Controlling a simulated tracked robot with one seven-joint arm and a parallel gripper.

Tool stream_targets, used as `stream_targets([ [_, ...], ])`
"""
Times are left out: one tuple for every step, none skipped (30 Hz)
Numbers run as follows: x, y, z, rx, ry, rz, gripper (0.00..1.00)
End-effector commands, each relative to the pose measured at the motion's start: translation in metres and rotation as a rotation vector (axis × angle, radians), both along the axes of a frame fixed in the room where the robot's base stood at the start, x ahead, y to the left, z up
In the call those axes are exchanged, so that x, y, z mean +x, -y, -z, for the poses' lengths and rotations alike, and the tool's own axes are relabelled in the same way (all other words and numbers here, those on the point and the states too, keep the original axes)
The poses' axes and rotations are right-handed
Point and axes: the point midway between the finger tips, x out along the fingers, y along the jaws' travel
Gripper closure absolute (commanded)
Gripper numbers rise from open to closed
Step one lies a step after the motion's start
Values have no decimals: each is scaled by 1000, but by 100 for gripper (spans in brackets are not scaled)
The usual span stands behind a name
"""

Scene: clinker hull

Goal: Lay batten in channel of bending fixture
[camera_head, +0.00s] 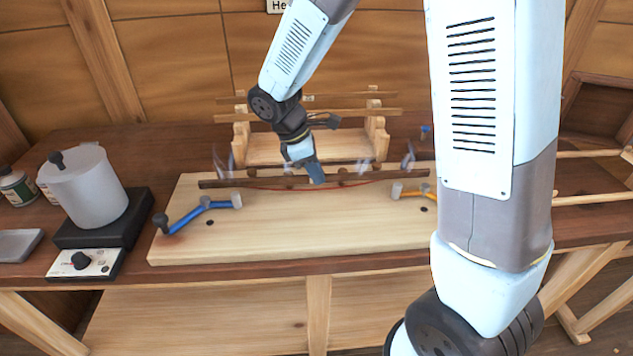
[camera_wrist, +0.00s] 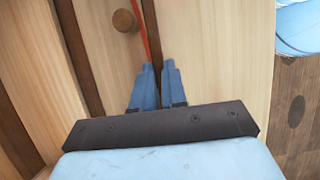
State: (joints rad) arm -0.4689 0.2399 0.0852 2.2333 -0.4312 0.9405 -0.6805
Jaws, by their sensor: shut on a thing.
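The batten (camera_head: 235,183) is a long, straight dark strip lying left to right over the back part of the bending fixture (camera_head: 300,237), a pale wooden board. My gripper (camera_head: 317,180) points down at about the batten's middle and is shut on it. In the wrist view the fingers (camera_wrist: 159,85) close around the dark batten (camera_wrist: 153,40), beside a red line. A round peg (camera_wrist: 124,20) stands to its left. Short pegs on the board lie close to the batten and are partly hidden by it. I cannot tell whether the batten touches the board.
A blue lever (camera_head: 185,219) is at the board's left and an orange lever (camera_head: 418,194) at its right. A wooden rack (camera_head: 265,147) with strips stands behind. A grey pot (camera_head: 85,185) on a hotplate (camera_head: 105,235) stands left. The board's front is clear.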

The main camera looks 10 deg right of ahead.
Motion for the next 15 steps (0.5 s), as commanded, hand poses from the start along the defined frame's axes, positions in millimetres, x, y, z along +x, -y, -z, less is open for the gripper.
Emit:
stream_targets([
  [1, 0, 1, 0, 0, 0, 100],
  [2, -1, 2, -1, 0, -1, 100],
  [3, -1, 4, -1, -1, -1, 100],
  [4, -2, 6, -1, -1, -1, 100],
  [5, -3, 8, -2, -3, -1, 100],
  [5, -2, 14, -3, -4, -1, 100],
  [5, -2, 18, -3, -4, -1, 100],
  [5, -3, 23, -3, -4, -1, 100],
  [4, -2, 28, -3, -3, 0, 100],
  [4, -2, 32, -2, -3, 0, 100],
  [4, -3, 34, -2, -3, -1, 100],
  [4, -2, 37, -1, -2, 0, 100],
  [4, -2, 38, -1, -2, 0, 100],
  [4, -2, 38, -1, -1, -1, 100],
  [5, -2, 38, -1, -1, 0, 100],
])
